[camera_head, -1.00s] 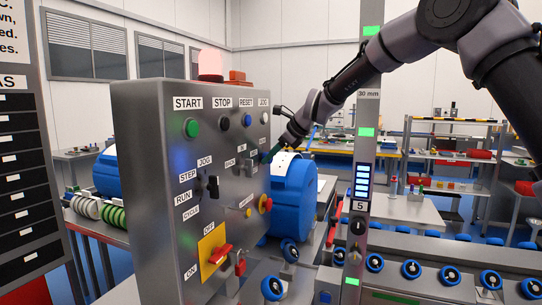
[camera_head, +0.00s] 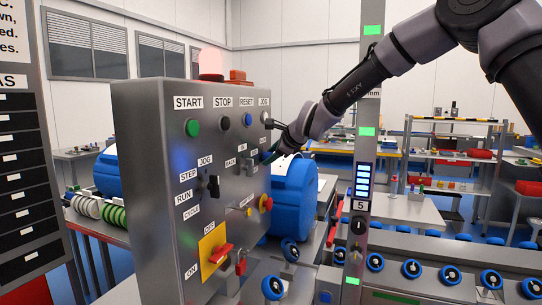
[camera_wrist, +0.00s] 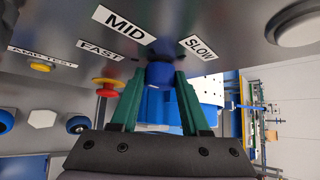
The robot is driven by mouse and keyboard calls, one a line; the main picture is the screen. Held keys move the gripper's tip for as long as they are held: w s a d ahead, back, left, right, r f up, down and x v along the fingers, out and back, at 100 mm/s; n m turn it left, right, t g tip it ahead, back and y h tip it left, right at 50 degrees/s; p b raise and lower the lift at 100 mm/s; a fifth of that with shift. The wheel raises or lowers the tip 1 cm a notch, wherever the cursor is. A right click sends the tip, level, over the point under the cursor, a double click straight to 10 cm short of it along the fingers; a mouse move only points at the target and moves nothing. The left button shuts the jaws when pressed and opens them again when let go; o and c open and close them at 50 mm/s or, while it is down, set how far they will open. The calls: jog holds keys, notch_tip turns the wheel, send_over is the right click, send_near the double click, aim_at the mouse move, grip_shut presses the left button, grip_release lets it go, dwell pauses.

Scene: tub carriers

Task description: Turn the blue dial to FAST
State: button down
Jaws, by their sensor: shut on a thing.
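The blue dial (camera_wrist: 160,73) sits on the face of the grey control panel, between my fingertips in the wrist view. Around it are the labels MID (camera_wrist: 124,22), SLOW (camera_wrist: 198,47) and FAST (camera_wrist: 100,50). My gripper (camera_wrist: 157,80) has green fingers, one on each side of the dial, shut on it. Which label the dial points to cannot be told, as its pointer is not clear. In the head view my gripper (camera_head: 268,157) is at the panel's right part, and the dial is not clearly visible there.
The grey panel (camera_head: 150,230) carries other controls: a green START button (camera_head: 193,128), a black selector (camera_head: 211,186), a red switch handle (camera_head: 221,253) and a red-and-yellow knob (camera_head: 265,203). A metal post (camera_head: 353,240) stands to the right of the panel.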

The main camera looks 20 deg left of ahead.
jog(key=shift+s+f+n+t+y, duration=0.15)
jog(key=shift+n+t+y, duration=0.1)
jog(key=shift+n+t, duration=0.45)
jog(key=shift+f+n+t+y, duration=0.15)
jog(key=shift+n+t+y, duration=0.25)
jog(key=shift+t, duration=0.5)
jog(key=shift+s+f+n+t+y, duration=0.1)
jog(key=shift+f+n+t+y, duration=0.05)
jog(key=shift+n+t, duration=0.6)
jog(key=shift+c, duration=1.9)
grip_release()
jog(key=v, duration=1)
jog(key=shift+s+d, duration=0.25)
jog(key=shift+s, duration=0.05)
